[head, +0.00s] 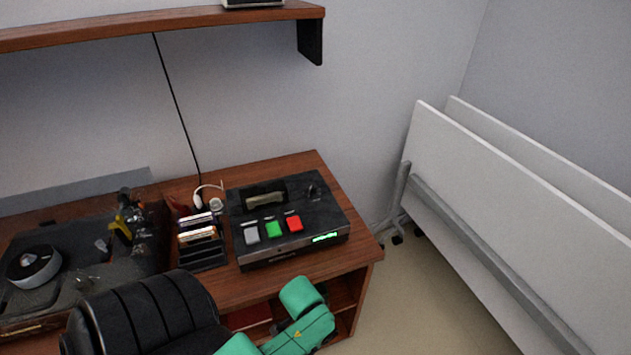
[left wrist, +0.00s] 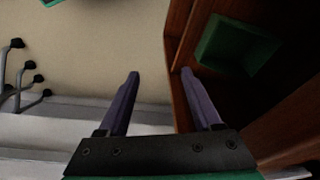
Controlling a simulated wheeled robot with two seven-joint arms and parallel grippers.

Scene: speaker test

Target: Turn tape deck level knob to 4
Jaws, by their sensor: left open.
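The tape deck (head: 262,252) is a black box on the wooden desk in the head view. It has a grey, a green and a red button and a small green lit display. A dark round knob (head: 314,191) sits near its back right corner; its setting is too small to read. My left gripper (left wrist: 160,75) shows in the left wrist view with its two purple fingers apart and nothing between them. It is beside the desk's wooden side, above the floor, away from the knob. Neither gripper shows in the head view, only green arm links of mine.
A rack of cassettes (head: 202,256) stands left of the deck, and a reel machine (head: 90,270) farther left. A black chair (head: 150,315) is in front. Folded white tables (head: 500,190) stand at right. A green box (left wrist: 238,46) sits in the desk's shelf. A wall shelf (head: 150,22) hangs above.

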